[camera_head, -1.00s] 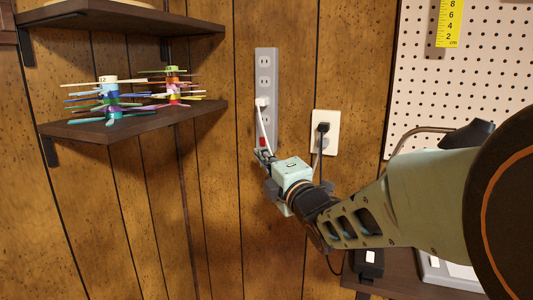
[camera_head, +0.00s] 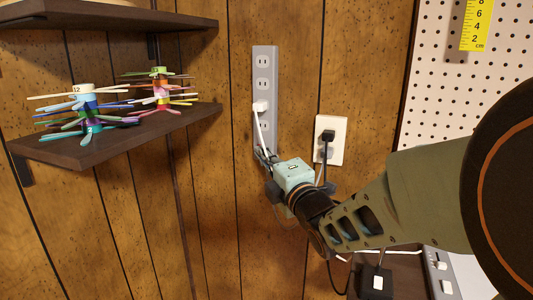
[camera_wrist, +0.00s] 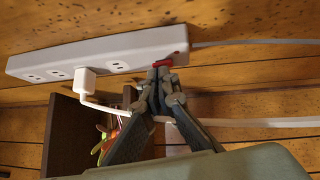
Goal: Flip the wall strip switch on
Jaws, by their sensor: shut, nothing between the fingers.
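The wall strip (camera_head: 265,68) is a long pale power strip mounted upright on the wood-panelled wall. In the wrist view the strip (camera_wrist: 100,57) runs across the picture, and its red switch (camera_wrist: 163,63) sits near the right end. My gripper (camera_head: 263,156) is shut and empty at the strip's lower end. In the wrist view its fingertips (camera_wrist: 160,73) are right at the red switch and partly overlap it; whether they touch it, I cannot tell. In the head view the switch is hidden by my gripper. Which way the switch is tipped cannot be made out.
A white plug (camera_head: 260,106) sits in the strip, its cord hanging past my gripper. A wall outlet (camera_head: 340,128) with a black plug (camera_head: 327,136) is just right. Shelves (camera_head: 165,128) with thread stands are at left, a pegboard (camera_head: 440,110) at right.

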